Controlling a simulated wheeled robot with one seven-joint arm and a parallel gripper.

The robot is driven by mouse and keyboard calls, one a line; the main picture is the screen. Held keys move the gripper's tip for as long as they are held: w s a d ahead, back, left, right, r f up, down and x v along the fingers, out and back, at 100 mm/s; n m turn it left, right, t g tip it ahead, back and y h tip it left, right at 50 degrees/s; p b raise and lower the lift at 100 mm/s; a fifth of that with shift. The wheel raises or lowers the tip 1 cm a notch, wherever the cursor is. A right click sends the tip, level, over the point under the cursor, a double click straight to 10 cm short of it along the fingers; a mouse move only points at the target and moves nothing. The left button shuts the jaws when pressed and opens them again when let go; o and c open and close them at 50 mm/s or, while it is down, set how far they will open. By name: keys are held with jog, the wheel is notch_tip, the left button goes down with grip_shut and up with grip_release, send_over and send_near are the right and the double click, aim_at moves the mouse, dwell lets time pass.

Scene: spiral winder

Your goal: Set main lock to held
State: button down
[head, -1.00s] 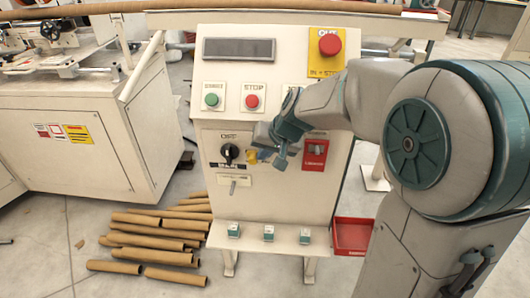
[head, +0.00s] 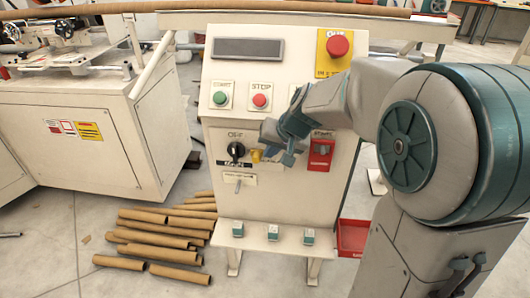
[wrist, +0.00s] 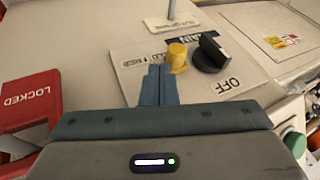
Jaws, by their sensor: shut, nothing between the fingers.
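The main switch is a black rotary knob (head: 236,150) on the cream panel, with an OFF label above it. In the wrist view the black knob (wrist: 210,54) has a yellow cylindrical piece (wrist: 177,57) beside it, near a MAIN label and a partly hidden white label. The yellow piece also shows in the head view (head: 257,155), right of the knob. I take it for the main lock. My gripper (wrist: 160,69) is shut and empty, its tips just short of the yellow piece with a small gap. In the head view my gripper (head: 284,155) is partly hidden by its own wrist.
A red LOCKED device (wrist: 28,98) is close beside my gripper; it also shows in the head view (head: 321,152). Green start (head: 221,97) and red stop (head: 260,100) buttons sit above. A small metal lever (head: 238,185) is below the knob. Cardboard tubes (head: 160,240) lie on the floor.

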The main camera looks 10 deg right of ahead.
jog(key=d+p+v, duration=0.1)
jog(key=p+v, duration=0.1)
jog(key=v, duration=0.9)
jog(key=s+r+g+h+p, duration=0.1)
jog(key=s+r+h+p, duration=0.1)
jog(key=s+r+p, duration=0.3)
jog(key=s+d+r+n+g+h+p, duration=0.1)
jog(key=s+r+p, duration=0.4)
jog(key=s+p, duration=0.8)
jog(key=shift+d+n+h, duration=0.25)
jog(key=shift+n+h, duration=0.05)
jog(key=shift+h, duration=0.1)
jog(key=shift+a, duration=0.1)
